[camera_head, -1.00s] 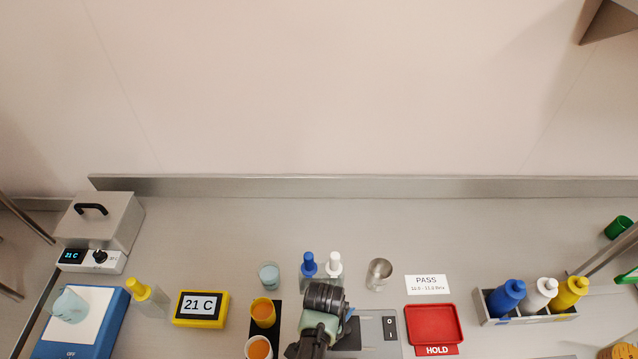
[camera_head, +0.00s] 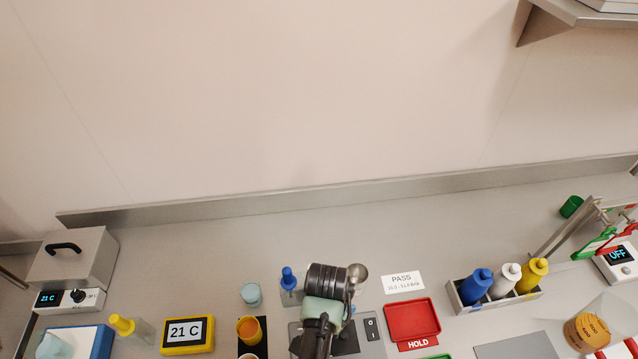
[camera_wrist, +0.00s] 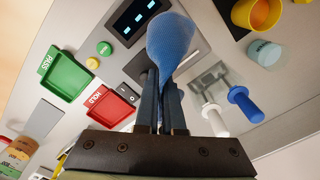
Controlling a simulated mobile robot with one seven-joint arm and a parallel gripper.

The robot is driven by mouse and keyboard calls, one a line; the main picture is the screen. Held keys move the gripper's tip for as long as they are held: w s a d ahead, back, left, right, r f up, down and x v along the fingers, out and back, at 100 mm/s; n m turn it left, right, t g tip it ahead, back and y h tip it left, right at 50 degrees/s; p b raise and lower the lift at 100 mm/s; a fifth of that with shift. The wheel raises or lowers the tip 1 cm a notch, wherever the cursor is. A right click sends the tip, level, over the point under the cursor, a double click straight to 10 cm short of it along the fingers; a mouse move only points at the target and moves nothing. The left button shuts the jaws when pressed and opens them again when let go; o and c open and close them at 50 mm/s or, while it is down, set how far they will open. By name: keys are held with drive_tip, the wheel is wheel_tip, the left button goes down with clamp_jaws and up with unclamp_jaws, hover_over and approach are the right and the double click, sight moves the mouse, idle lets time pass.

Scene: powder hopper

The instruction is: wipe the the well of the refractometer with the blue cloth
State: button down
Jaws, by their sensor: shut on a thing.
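My gripper (camera_wrist: 162,85) is shut on the blue cloth (camera_wrist: 171,42), which bulges up beyond the fingertips in the wrist view. The cloth is in front of the grey refractometer (camera_wrist: 190,28), beside its dark display (camera_wrist: 137,17). The well is hidden, and I cannot tell whether the cloth touches it. In the head view the refractometer (camera_head: 376,347) is partly covered by my arm, with its black switch at the right. My fingers are hidden there; only a sliver of blue shows beside the wrist.
Blue-capped (camera_head: 288,277) and white-capped (camera_wrist: 214,120) droppers stand close by. The bench behind is clear.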

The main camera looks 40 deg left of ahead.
drive_tip(key=shift+s+r, duration=0.15)
drive_tip(key=shift+r, duration=0.55)
wheel_tip(320, 180, up, 10)
idle(0.5)
drive_tip(key=shift+a+f, duration=0.1)
drive_tip(key=shift+f, duration=0.05)
idle(0.4)
